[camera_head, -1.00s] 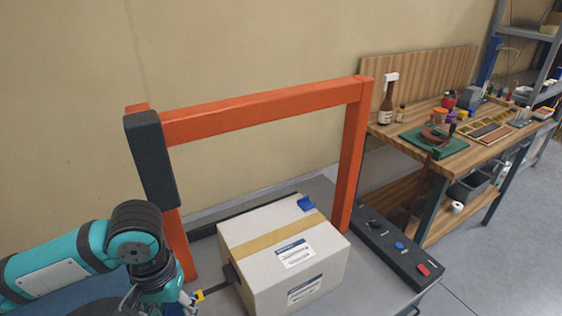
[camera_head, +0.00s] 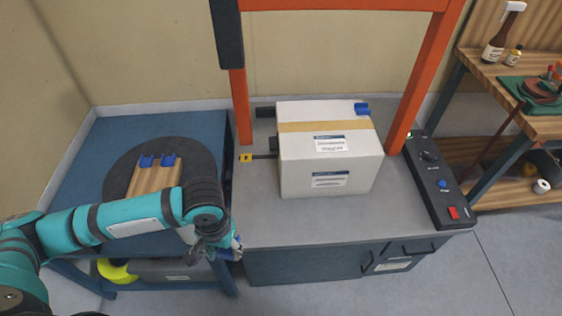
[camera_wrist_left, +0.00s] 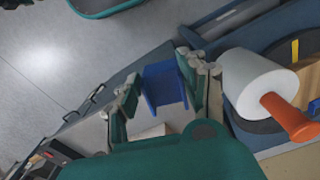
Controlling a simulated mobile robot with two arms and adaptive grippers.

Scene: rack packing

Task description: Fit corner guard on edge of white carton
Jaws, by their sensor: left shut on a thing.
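The white carton (camera_head: 300,180) stands on the grey bench top, with a tan tape strip and labels. One blue corner guard (camera_head: 362,108) sits at its far right top corner. My left gripper (camera_head: 234,249) is in front of the bench's left front corner, left of the carton and apart from it. In the left wrist view its fingers (camera_wrist_left: 166,92) are shut on a blue corner guard (camera_wrist_left: 163,85). Two more blue guards (camera_head: 146,161) (camera_head: 168,160) lie on a wooden board (camera_head: 150,182) on a dark round plate. My right gripper is not in view.
An orange frame (camera_head: 425,70) with a dark upright spans the bench behind the carton. A black control box (camera_head: 440,185) is right of the carton. A white roll with an orange handle (camera_wrist_left: 262,85) is beside my left gripper. The bench front (camera_head: 300,225) is clear.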

